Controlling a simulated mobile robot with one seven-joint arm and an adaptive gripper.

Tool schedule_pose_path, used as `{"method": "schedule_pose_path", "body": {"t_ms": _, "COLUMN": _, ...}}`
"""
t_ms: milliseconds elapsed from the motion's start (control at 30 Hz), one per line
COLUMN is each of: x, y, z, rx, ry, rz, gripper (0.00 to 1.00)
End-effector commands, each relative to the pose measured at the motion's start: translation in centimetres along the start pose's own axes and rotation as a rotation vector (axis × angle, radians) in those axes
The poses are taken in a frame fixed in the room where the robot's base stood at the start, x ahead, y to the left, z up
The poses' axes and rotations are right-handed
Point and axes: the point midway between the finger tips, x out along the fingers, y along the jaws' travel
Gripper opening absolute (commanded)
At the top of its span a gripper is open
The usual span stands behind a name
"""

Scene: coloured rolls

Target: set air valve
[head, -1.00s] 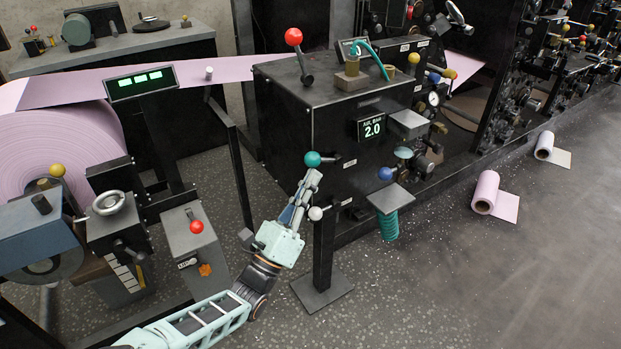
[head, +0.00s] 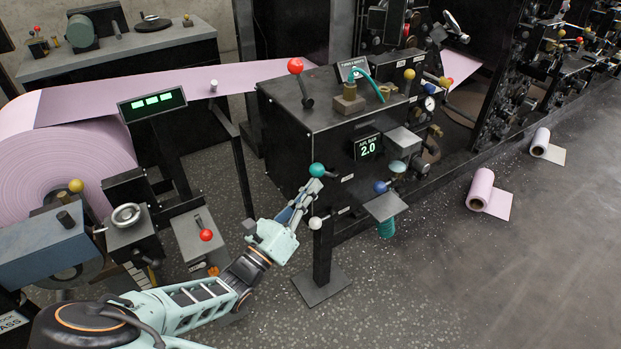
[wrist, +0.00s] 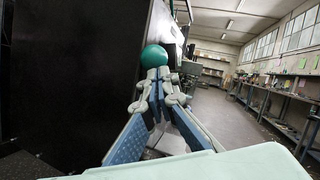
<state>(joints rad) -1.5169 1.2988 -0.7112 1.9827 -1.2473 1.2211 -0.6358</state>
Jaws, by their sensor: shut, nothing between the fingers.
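The air valve shows as a lever with a teal ball knob (head: 317,170) on the side of the black machine box. It also shows in the wrist view as a teal ball (wrist: 154,56) just beyond my fingertips. A display on the box reads "AIR, BAR 2.0" (head: 368,147). My gripper (head: 314,186) is shut and empty, its tips right at the underside of the teal knob in the head view. In the wrist view the fingertips (wrist: 156,76) meet close together in front of the knob. I cannot tell whether they touch it.
A white ball knob (head: 315,223) on a post stands just below and right of my gripper. A red-knobbed lever (head: 295,66) stands on top of the box. A grey plate on a teal spring (head: 386,208) is to the right. The floor at right holds two rolls (head: 487,194).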

Motion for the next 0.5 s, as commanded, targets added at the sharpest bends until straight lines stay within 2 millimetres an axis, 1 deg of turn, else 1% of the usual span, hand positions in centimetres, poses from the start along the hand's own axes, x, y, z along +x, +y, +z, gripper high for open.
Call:
{"method": "schedule_pose_path", "body": {"t_ms": 33, "x": 0.6, "y": -0.6, "z": 1.1, "rx": 0.011, "ry": 0.028, "rz": 0.008, "gripper": 0.0}}
{"method": "schedule_pose_path", "body": {"t_ms": 500, "x": 2.3, "y": -2.0, "z": 2.8, "rx": 0.113, "ry": 0.301, "rz": 0.108, "gripper": 0.0}}
